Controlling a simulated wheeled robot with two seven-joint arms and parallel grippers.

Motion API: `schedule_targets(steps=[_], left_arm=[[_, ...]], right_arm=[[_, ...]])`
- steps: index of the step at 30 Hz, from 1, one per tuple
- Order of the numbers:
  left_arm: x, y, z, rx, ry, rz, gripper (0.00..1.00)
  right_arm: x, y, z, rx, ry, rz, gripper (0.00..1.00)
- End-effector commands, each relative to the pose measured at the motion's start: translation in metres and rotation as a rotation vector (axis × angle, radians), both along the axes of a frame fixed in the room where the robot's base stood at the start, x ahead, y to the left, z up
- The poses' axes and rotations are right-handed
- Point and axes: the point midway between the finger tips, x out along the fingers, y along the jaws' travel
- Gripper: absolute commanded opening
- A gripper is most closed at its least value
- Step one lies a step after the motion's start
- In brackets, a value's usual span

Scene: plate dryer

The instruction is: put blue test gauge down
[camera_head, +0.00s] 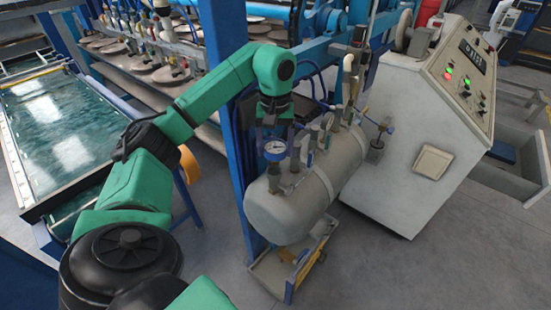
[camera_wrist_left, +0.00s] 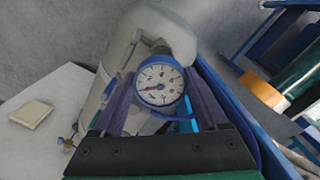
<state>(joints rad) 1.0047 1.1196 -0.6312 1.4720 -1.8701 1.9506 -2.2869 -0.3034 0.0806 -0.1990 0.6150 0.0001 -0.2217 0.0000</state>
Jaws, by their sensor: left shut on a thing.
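The blue test gauge (camera_head: 274,151) has a round white dial with a blue rim. In the head view it is at the left end of the grey tank (camera_head: 310,185), close to the tank's top fittings. My left gripper (camera_head: 274,140) reaches down over it from above. In the left wrist view the gauge (camera_wrist_left: 159,84) sits between the two purple fingers of my left gripper (camera_wrist_left: 160,105), which is shut on it. The dial faces the wrist camera, and its needle points left. Whether the gauge touches the tank's fitting cannot be told. My right gripper is not in view.
A second gauge (camera_head: 327,121) and several valves stand along the tank top. A control cabinet (camera_head: 425,130) stands to the right. A blue post (camera_head: 232,150) rises just left of the tank. A water basin (camera_head: 55,130) is at far left.

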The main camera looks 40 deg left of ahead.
Motion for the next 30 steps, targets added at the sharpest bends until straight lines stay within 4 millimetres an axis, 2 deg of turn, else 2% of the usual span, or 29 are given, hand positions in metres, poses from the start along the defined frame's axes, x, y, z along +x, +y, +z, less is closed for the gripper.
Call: schedule_targets(steps=[1, 4, 7, 15, 16, 17, 18, 25, 30], left_arm=[[-0.001, 0.001, -0.007, 0.0, 0.004, 0.001, 0.12], [-0.001, 0.001, -0.026, 0.0, 0.004, 0.001, 0.12], [-0.001, 0.0, -0.035, 0.001, 0.001, 0.001, 0.12], [-0.001, 0.0, -0.038, 0.0, 0.0, 0.0, 0.12], [-0.001, 0.0, -0.038, 0.0, 0.0, 0.0, 0.84], [-0.001, 0.0, -0.038, 0.0, 0.0, 0.0, 0.95], [-0.001, 0.0, -0.038, 0.0, 0.0, 0.0, 1.0], [-0.001, 0.0, -0.036, 0.0, 0.0, 0.0, 1.0], [0.001, 0.0, -0.019, -0.001, -0.005, 0.0, 1.0]], right_arm=[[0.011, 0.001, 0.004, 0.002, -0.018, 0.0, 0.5], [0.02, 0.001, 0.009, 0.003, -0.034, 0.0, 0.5], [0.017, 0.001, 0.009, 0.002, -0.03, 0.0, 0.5], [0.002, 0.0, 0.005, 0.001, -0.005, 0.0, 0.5], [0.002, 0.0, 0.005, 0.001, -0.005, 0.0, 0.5], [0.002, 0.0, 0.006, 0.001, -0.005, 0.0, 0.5], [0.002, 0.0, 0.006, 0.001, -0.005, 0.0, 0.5], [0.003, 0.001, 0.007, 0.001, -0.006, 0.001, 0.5], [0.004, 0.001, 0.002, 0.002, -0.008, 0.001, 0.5]])
